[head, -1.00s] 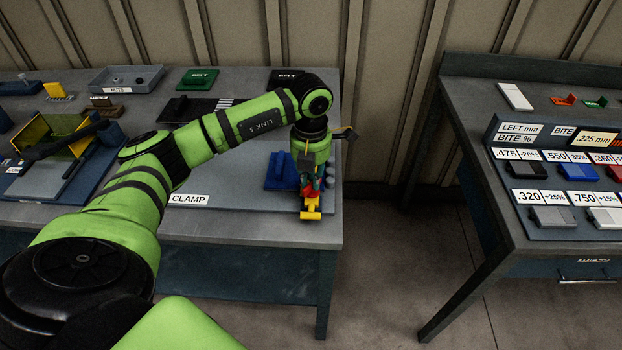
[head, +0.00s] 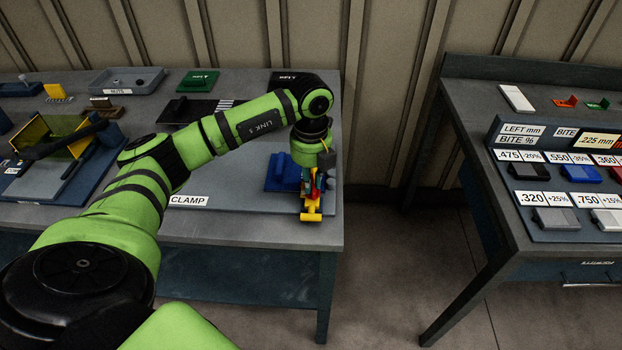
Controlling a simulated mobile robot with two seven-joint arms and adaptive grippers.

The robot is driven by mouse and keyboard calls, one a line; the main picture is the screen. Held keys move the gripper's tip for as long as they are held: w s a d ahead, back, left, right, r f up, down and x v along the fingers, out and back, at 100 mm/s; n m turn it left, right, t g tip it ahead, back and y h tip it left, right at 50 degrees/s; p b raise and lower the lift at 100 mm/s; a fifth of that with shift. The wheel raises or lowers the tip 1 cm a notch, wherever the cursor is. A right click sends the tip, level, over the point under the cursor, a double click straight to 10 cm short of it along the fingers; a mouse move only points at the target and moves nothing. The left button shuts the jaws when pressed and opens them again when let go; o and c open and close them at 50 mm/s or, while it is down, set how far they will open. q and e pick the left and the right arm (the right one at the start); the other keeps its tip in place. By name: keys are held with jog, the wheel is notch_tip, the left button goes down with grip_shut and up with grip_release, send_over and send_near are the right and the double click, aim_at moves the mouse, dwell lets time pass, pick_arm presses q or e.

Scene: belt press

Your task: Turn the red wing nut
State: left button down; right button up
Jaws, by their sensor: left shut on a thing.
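My left gripper (head: 312,184) points down at the right end of the left bench, in the head view. It is shut on the red wing nut (head: 313,188), of which only small red patches show between the fingers. A yellow part (head: 311,211) sticks out just below and in front of the gripper. A blue block (head: 283,172) stands just left of the gripper. The gripper and wrist hide most of the clamp here. My right gripper is not in view.
The left bench (head: 240,233) carries a CLAMP label (head: 189,201), a nuts tray (head: 128,80) and a yellow-sided fixture (head: 62,140). A second bench (head: 470,130) with labelled blocks stands to the right, across a floor gap. The bench's right edge is close to the gripper.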

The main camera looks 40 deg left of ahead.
pick_arm(q)
jog(key=shift+n, duration=0.4)
jog(key=c, duration=1.2)
grip_release()
notch_tip(320, 180, up, 12)
jog(key=shift+r, duration=0.1)
